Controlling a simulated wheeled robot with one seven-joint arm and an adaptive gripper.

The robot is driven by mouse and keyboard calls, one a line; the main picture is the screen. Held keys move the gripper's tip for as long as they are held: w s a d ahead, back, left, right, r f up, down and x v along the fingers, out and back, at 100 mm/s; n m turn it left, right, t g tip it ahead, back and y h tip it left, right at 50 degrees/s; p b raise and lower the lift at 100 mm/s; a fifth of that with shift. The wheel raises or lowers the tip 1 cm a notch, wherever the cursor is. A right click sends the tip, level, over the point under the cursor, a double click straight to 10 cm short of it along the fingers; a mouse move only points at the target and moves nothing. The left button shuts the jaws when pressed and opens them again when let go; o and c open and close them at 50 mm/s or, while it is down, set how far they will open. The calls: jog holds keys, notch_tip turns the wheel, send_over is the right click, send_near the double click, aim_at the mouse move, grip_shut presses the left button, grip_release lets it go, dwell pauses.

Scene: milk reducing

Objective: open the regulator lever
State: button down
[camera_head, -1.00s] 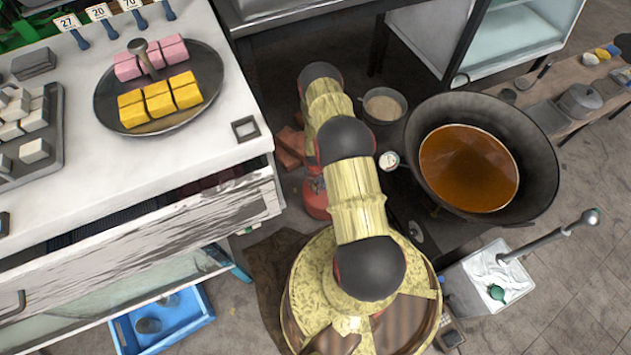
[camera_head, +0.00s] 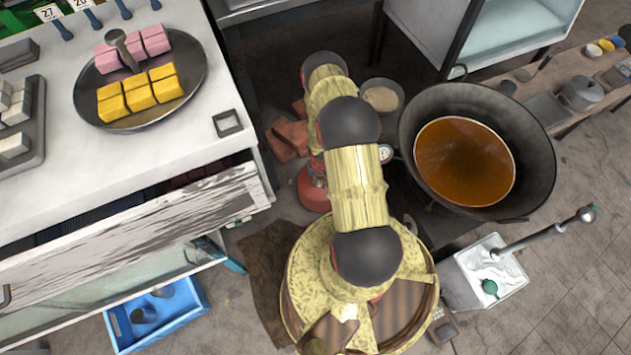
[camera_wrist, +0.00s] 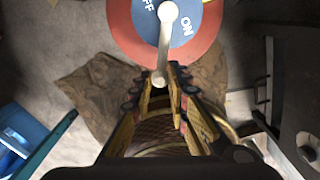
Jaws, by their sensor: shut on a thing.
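In the wrist view the regulator shows as a blue dial (camera_wrist: 187,38) marked OFF and ON inside a red ring (camera_wrist: 135,42). The pale regulator lever (camera_wrist: 165,45) runs from its round hub at the top down to a knobbed end. My gripper (camera_wrist: 168,78) is shut on the lever at that lower end, with its fingertips close together there. The lever lies between the OFF and ON words. In the head view a red gas cylinder (camera_head: 312,190) stands left of my arm; my gripper and the lever are hidden there.
A large wok of brown liquid (camera_head: 466,160) stands right of my arm. A white counter (camera_head: 150,130) with an open drawer (camera_head: 120,225) is at left, a blue crate (camera_head: 158,318) below. A white bin (camera_head: 487,272) stands at lower right.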

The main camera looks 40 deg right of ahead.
jog(key=s+d+n, duration=0.1)
jog(key=n, duration=0.2)
jog(key=s+d+n, duration=0.1)
jog(key=n, duration=0.1)
jog(key=shift+s+d+n, duration=0.3)
jog(key=shift+d, duration=0.05)
jog(key=shift+s+f, duration=0.1)
jog(key=c, duration=2.1)
grip_release()
jog(key=shift+c, duration=0.2)
jog(key=o, duration=0.5)
jog(key=shift+d, duration=0.1)
jog(key=shift+c, duration=0.2)
jog(key=shift+w, duration=0.2)
notch_tip(320, 180, up, 12)
jog(key=shift+s, duration=0.15)
